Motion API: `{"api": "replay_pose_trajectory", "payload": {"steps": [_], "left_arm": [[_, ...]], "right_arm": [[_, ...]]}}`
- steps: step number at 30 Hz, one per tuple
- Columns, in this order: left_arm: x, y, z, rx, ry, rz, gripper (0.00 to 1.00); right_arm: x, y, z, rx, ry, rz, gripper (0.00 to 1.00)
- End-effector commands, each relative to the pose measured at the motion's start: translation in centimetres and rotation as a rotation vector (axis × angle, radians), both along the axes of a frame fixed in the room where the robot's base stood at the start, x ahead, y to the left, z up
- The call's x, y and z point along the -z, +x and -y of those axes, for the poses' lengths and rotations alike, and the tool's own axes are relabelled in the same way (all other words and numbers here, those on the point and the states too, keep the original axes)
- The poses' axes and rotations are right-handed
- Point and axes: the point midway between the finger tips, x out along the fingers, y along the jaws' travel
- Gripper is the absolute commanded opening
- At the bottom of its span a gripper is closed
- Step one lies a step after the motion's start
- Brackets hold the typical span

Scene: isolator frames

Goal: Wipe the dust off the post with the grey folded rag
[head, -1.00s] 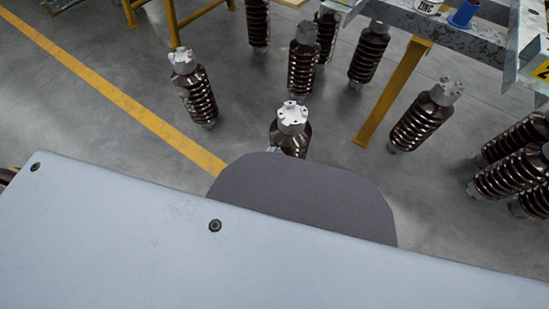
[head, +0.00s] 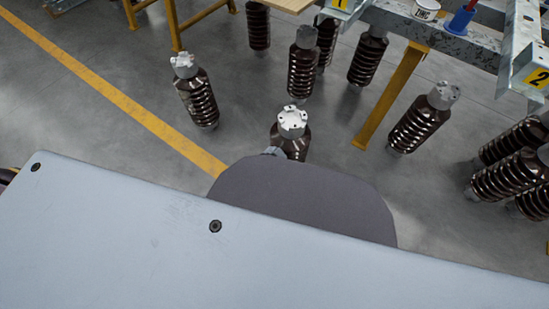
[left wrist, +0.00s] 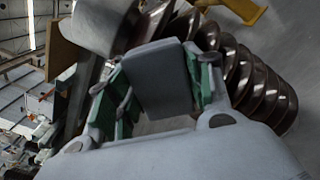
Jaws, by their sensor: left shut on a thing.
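Several brown ribbed posts with pale metal caps stand on the floor in the head view. The nearest post (head: 291,127) is in the middle, its lower part hidden behind my own body. A small grey part of my left gripper (head: 273,151) shows beside it. In the left wrist view my left gripper (left wrist: 157,86), with green finger pads, is shut on the grey folded rag (left wrist: 160,78). Brown ribs of a post (left wrist: 262,88) show close behind the rag; whether they touch I cannot tell. Dust on the nearest post cannot be made out. My right gripper is not in view.
Another post (head: 197,95) stands to the left, and one (head: 422,120) to the right. A metal frame (head: 450,38) on a yellow leg (head: 394,95) carries a white tub (head: 426,9) and a blue item (head: 462,20). A yellow line (head: 115,92) crosses the clear floor at left.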

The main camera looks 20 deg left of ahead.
Motion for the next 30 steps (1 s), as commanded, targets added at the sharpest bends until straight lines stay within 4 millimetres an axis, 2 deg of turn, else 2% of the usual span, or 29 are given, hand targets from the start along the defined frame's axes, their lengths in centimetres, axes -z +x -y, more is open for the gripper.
{"api": "replay_pose_trajectory", "payload": {"steps": [10, 23, 30], "left_arm": [[-1.9, 0.1, 0.1, 0.001, 0.0, 0.001, 0.29], [-2.0, 0.2, 0.0, -0.001, -0.002, 0.002, 0.29], [-1.9, -0.9, -0.3, 0.0, 0.0, -0.001, 0.29]], "right_arm": [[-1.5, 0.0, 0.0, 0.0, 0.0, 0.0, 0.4], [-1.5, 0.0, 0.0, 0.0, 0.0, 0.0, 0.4], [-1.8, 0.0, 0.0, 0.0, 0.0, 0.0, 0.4]]}}
